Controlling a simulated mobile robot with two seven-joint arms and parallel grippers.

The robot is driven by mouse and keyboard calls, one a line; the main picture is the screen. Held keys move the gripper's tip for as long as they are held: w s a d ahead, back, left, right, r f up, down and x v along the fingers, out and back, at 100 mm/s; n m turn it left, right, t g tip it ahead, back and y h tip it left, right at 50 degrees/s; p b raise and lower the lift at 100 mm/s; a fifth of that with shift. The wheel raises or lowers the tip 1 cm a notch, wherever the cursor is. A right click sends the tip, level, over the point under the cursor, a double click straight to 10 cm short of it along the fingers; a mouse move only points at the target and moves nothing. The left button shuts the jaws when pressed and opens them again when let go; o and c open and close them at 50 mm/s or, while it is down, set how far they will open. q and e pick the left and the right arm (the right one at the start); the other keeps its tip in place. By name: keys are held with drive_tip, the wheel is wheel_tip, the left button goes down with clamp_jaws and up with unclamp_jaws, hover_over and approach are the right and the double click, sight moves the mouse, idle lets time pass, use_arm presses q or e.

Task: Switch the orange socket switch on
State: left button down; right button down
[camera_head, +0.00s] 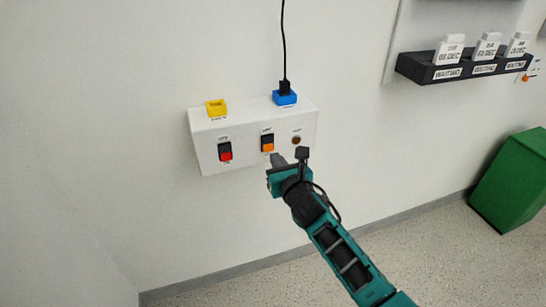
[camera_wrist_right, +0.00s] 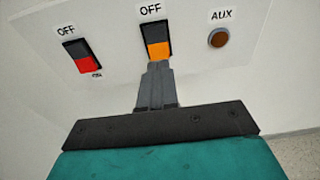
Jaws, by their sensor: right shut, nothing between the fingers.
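The orange switch (camera_head: 267,143) is a black rocker with an orange lower half, on the front of a white socket box (camera_head: 205,160) on the wall. In the right wrist view the orange switch (camera_wrist_right: 156,40) has an OFF label above it; any label below it is hidden by my fingers. My right gripper (camera_head: 277,158) is shut and empty, with its tips just below the orange part. In the right wrist view the fingertips (camera_wrist_right: 158,68) reach the switch's lower edge; I cannot tell whether they touch it. My left gripper is not in view.
A red switch (camera_head: 225,151) is left of the orange one, and a round brown AUX button (camera_head: 296,140) is right. A yellow socket (camera_head: 216,107) and a blue socket (camera_head: 285,98) with a black plug top the box. A green bin (camera_head: 510,180) stands at right.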

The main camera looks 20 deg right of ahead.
sight(269, 150)
drive_tip(key=shift+w+f, duration=0.2)
drive_tip(key=shift+w, duration=1.5)
drive_tip(key=shift+b, duration=0.3)
